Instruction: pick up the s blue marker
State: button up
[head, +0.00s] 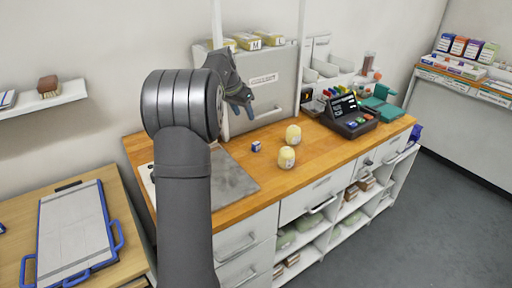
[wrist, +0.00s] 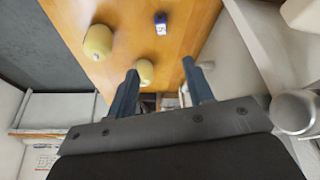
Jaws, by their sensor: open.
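A small blue block with a white label (head: 256,146), which looks like the s blue marker, stands on the wooden counter (head: 230,150). In the wrist view the blue marker (wrist: 161,23) is near the top edge, beyond the fingertips; its lettering is too small to read surely. My gripper (head: 249,107) is above the counter in front of the grey cabinet, higher than the marker and apart from it. In the wrist view my gripper (wrist: 160,72) shows two blue-grey fingers spread apart with nothing held between them.
Two pale yellow rounded items (head: 293,135) (head: 287,157) stand right of the marker. A grey metal plate (head: 232,178) lies to its left. The grey cabinet (head: 262,88) rises behind. A dark device with a screen (head: 348,114) stands farther right. The counter around the marker is clear.

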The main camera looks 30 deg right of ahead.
aim_at(256, 143)
jog(key=shift+m, duration=0.7)
jog(key=x, duration=1.8)
jog(key=shift+w+d+f, duration=0.2)
jog(key=shift+w+f, duration=0.05)
jog(key=shift+f, duration=0.05)
grip_shut()
